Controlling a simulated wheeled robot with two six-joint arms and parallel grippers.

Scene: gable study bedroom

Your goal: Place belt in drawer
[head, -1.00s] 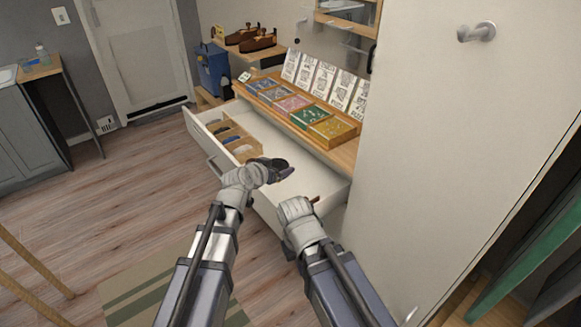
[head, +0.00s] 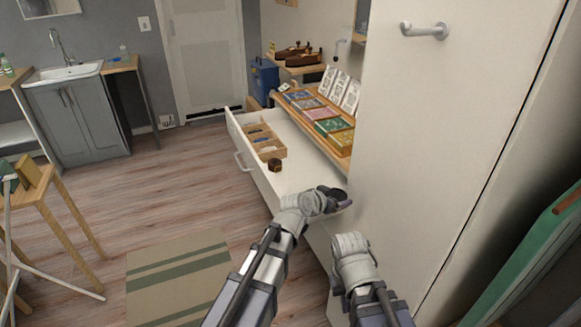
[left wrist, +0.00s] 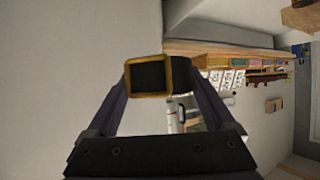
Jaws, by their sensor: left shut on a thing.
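The drawer (head: 300,178) is pulled out under the desk top at the centre of the head view. My left gripper (head: 338,197) is over the drawer's near right end, by the tall white panel. It is shut on a black thing with a gold-brown frame, which looks like the belt (left wrist: 150,76) with its buckle; the left wrist view shows it between the two fingers. A small dark brown rolled thing (head: 274,165) sits in the drawer beside the divider tray. My right gripper (head: 350,243) is low in front of the drawer; its fingers are hidden.
A wooden divider tray (head: 279,153) with several small items fills the drawer's far left part. Several coloured boxes (head: 322,113) and white cards stand on the desk top. The white panel (head: 430,150) closes off the right. Open floor lies left.

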